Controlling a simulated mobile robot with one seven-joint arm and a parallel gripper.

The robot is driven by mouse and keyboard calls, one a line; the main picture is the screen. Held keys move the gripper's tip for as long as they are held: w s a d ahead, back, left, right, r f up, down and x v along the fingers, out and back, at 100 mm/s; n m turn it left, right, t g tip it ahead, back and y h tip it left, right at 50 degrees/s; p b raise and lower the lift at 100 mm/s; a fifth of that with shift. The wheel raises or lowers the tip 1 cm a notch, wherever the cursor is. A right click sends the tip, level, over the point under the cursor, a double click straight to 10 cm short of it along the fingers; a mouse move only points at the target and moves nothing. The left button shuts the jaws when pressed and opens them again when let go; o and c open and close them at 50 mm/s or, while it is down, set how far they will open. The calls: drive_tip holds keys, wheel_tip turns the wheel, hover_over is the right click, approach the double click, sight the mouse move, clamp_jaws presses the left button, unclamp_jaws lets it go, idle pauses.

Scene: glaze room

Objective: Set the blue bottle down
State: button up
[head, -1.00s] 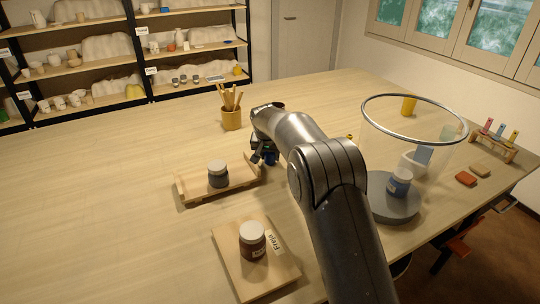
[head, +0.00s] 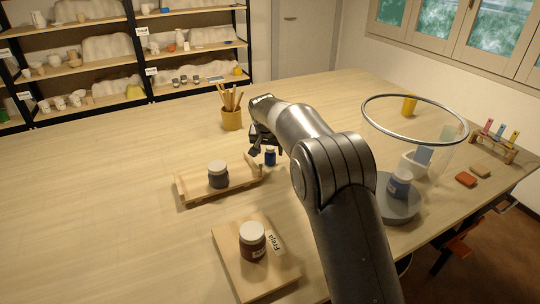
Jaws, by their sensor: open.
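A small dark blue bottle (head: 270,157) stands upright on the table, just right of the wooden tray's far end. My gripper (head: 262,148) is open, above and at the left of the bottle, partly hidden behind my own wrist. The bottle shows free of the fingers in this view, though whether one finger still touches it I cannot tell.
The wooden tray (head: 187,197) holds a grey jar (head: 218,175). A board (head: 240,281) bears a brown jar (head: 252,241). A brush pot (head: 231,119) stands behind. The table's left is clear.

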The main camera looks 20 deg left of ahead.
drive_tip(key=v, duration=0.8)
drive_tip(key=shift+d, duration=0.1)
drive_tip(key=s+d+r, duration=0.3)
drive_tip(key=s+d, duration=0.1)
drive_tip(key=d, duration=0.5)
drive_tip(key=s+d+r, duration=0.3)
drive_tip(key=s+d, duration=0.2)
drive_tip(key=d, duration=0.3)
drive_tip(key=s+d+r, duration=0.3)
drive_tip(key=s+d, duration=0.1)
drive_tip(key=d, duration=0.5)
drive_tip(key=s+d+f, duration=0.1)
drive_tip(key=s+d, duration=0.4)
drive_tip(key=s, duration=0.3)
drive_tip(key=s+d+f+m, duration=0.1)
drive_tip(key=s+d, duration=0.4)
drive_tip(key=s, duration=0.3)
drive_tip(key=s+d+f+t, duration=0.1)
drive_tip(key=s+d+f, duration=0.1)
drive_tip(key=s+d, duration=0.4)
drive_tip(key=s, duration=0.3)
drive_tip(key=shift+m+h, duration=0.3)
drive_tip(key=shift+m, duration=0.1)
drive_tip(key=shift+s, duration=0.1)
